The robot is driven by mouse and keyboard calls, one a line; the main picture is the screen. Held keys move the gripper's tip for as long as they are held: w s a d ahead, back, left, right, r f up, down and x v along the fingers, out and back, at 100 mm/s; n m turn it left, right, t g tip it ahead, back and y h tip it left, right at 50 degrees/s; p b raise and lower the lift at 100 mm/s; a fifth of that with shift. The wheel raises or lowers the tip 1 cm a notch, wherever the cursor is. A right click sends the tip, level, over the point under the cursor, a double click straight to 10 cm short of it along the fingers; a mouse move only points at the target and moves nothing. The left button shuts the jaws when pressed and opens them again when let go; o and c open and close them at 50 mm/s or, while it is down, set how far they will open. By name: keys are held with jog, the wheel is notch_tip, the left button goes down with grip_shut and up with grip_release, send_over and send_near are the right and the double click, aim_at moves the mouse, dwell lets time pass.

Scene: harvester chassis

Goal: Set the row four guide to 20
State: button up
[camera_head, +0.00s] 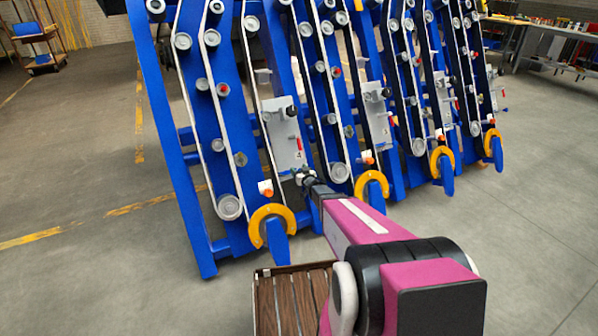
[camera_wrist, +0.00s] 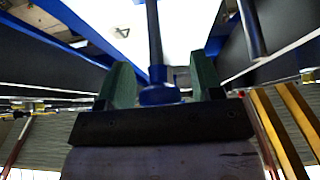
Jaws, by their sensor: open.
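A blue harvester chassis (camera_head: 205,100) carries several slanted rows of belts and rollers. Grey-white guide plates hang on the rows: the nearest (camera_head: 284,135) at left, another (camera_head: 377,118) to its right, and a further one (camera_head: 442,103). My gripper (camera_head: 304,178) is at the lower end of the nearest plate. In the wrist view my gripper (camera_wrist: 161,75) has its green fingers apart, with a blue rod and collar (camera_wrist: 158,95) between them. Contact cannot be told.
Orange curved pieces (camera_head: 272,218) stick out at the bottom of the rows. A wooden slatted tray (camera_head: 292,300) is at the bottom. A workbench (camera_head: 550,45) stands at the back right and a cart (camera_head: 38,38) at the back left. The floor at left is clear.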

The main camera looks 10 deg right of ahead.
grip_shut()
jog(key=shift+w+d, duration=0.15)
jog(key=shift+d, duration=0.3)
grip_release()
jog(key=v, duration=1)
jog(key=shift+s+d, duration=0.15)
jog(key=shift+s, duration=0.25)
